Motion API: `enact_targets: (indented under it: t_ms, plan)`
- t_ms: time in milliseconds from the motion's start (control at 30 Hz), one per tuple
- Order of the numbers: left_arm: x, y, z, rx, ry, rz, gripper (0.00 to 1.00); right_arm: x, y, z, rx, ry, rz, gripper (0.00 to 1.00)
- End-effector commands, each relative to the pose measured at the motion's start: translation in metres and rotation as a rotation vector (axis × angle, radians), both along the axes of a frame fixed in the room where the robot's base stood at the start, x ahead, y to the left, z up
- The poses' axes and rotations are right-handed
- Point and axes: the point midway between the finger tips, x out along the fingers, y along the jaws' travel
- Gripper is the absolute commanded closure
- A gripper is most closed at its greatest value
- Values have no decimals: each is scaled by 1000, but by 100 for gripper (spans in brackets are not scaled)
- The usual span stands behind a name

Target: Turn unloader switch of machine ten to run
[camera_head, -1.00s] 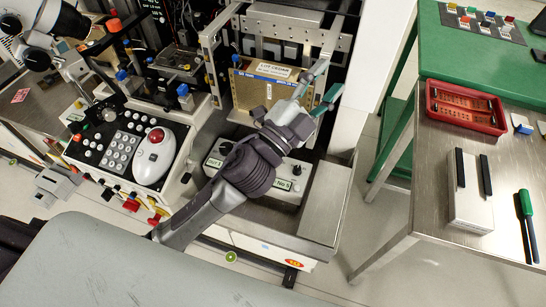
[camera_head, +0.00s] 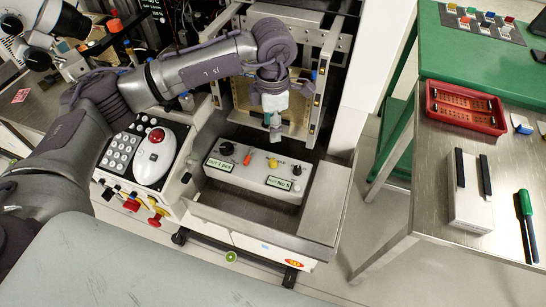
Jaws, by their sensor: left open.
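A light switch panel (camera_head: 255,169) sits low on the machine's front. It carries a black knob (camera_head: 227,148) at its left, an orange lever (camera_head: 247,158), a yellow knob (camera_head: 273,165) and a dark knob (camera_head: 297,170) at its right. Green-edged labels sit below the outer knobs; their small text is hard to read, and which control is the unloader switch cannot be told. My left gripper (camera_head: 275,122) is open, points down and is empty, above and behind the panel, apart from the knobs. My right gripper is not in view.
A steel table (camera_head: 440,200) with a red tray (camera_head: 465,107) stands further right, across open floor.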

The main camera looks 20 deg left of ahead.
Motion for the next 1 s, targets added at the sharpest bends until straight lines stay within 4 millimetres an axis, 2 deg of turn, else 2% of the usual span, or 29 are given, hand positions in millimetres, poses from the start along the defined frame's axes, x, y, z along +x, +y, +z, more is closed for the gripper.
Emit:
enact_targets:
  t_ms: [167,400,600,800,1000]
  plan:
    - [-2,0,-24,0,6,-1,52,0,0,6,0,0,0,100]
    - [-2,-1,-76,-2,8,-2,52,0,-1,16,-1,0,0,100]
    - [-2,-2,-112,-4,5,-2,52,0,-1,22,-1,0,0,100]
    - [-1,-2,-131,-4,3,-2,52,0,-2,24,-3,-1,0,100]
    - [-1,-2,-135,-5,1,-3,52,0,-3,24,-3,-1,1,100]
